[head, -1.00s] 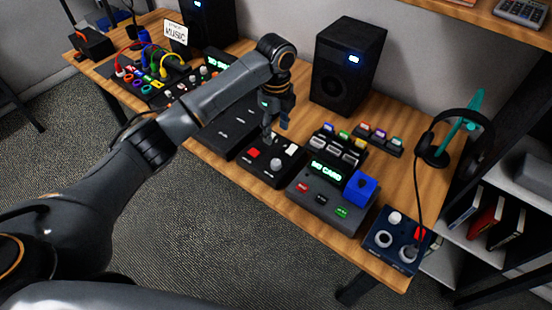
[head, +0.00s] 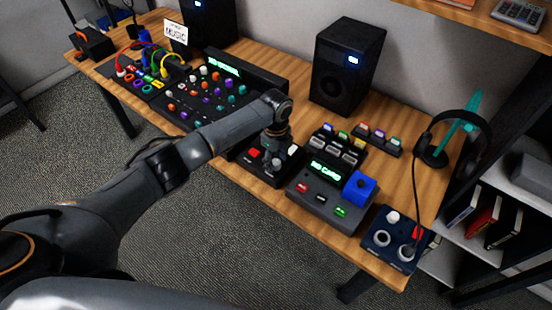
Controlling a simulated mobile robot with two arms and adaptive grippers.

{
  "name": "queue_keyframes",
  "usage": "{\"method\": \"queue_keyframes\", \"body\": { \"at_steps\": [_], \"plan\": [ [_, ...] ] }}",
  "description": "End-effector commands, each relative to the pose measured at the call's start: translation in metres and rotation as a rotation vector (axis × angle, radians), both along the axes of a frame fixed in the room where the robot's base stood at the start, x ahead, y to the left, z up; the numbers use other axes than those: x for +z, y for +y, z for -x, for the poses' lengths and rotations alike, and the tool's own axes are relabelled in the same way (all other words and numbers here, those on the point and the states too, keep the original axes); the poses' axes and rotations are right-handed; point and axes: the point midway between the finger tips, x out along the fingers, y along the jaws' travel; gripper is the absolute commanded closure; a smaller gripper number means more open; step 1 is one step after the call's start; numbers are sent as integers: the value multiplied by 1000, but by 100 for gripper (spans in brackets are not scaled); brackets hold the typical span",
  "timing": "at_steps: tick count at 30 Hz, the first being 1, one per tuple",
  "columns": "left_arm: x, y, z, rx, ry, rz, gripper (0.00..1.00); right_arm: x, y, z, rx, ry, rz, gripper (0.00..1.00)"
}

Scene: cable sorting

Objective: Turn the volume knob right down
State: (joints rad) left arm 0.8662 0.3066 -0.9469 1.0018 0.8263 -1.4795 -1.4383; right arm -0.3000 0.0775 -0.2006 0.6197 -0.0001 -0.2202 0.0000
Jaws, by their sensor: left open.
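A small black control box (head: 256,169) sits near the table's front edge, with a red button (head: 254,153) on its left and a white button (head: 293,150) at its back right. Whether the fingers touch the knob cannot be told. My right gripper is not in view.
Right of the box stands a grey SD card unit (head: 320,198) with a blue block (head: 360,188). A mixer (head: 205,95) with many coloured knobs lies to the left. A black speaker (head: 345,65) stands behind; a headphone stand (head: 455,140) is at the right.

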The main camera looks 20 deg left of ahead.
Motion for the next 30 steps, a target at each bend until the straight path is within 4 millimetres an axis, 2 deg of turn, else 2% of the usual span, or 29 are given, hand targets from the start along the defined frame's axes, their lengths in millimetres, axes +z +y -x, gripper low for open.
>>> {"method": "queue_keyframes", "body": {
  "at_steps": [4,12,22,30],
  "plan": [
    [0,0,0,0,0,0,47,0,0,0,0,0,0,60],
    [0,0,0,0,0,0,100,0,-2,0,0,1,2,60],
    [1,0,0,36,1,0,100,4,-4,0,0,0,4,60],
    [3,0,1,193,2,1,100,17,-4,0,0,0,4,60]
  ]
}}
